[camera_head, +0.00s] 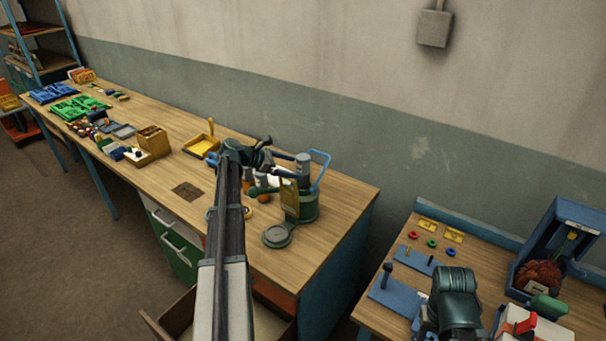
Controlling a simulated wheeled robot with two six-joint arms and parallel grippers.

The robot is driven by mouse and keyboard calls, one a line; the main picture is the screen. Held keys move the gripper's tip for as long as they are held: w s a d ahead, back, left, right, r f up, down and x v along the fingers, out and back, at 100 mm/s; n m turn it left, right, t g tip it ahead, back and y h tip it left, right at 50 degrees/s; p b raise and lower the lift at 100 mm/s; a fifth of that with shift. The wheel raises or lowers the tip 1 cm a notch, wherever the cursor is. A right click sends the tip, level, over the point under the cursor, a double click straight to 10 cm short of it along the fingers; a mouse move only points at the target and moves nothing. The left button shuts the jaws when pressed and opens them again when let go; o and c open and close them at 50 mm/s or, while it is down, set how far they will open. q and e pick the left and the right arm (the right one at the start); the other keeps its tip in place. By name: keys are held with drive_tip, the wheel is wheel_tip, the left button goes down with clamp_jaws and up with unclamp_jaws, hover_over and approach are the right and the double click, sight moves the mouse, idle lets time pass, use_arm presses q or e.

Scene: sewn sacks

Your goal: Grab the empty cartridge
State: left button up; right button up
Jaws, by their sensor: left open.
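My left arm reaches up from the bottom middle to the long workbench. My left gripper (284,166) is open beside a green machine (302,208) with a blue handle frame, near the bench's right end. A grey cylinder (303,162) stands upright at the top of this machine, close to the fingertips; I cannot tell whether they touch it. It may be the cartridge, but no label is readable. Small orange and white containers (262,181) stand just below the gripper, partly hidden by the arm. My right gripper is not visible.
A round green lid or plate (278,236) lies in front of the machine. A yellow tray (201,146) and a wooden box (154,140) stand further left. A second table at right holds a blue bin (560,240) and blue peg stands (394,294). Bare bench lies around a dark square (187,190).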

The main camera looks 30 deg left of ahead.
sight(297, 157)
use_arm(q)
drive_tip(key=a+r+n+t, duration=0.2)
drive_tip(key=a+n, duration=0.1)
drive_tip(key=a, duration=0.3)
drive_tip(key=shift+b+x, duration=1.6)
drive_tip(key=shift+x, duration=2.7)
drive_tip(key=b+x, duration=0.1)
drive_tip(key=x, duration=0.3)
drive_tip(key=shift+d+f+b, duration=0.15)
drive_tip(key=shift+d+b, duration=0.2)
drive_tip(key=shift+b, duration=0.05)
drive_tip(key=shift+w+d, duration=0.2)
drive_tip(key=shift+w, duration=0.2)
drive_tip(key=shift+s, duration=0.1)
drive_tip(key=shift+c, duration=0.4)
clamp_jaws()
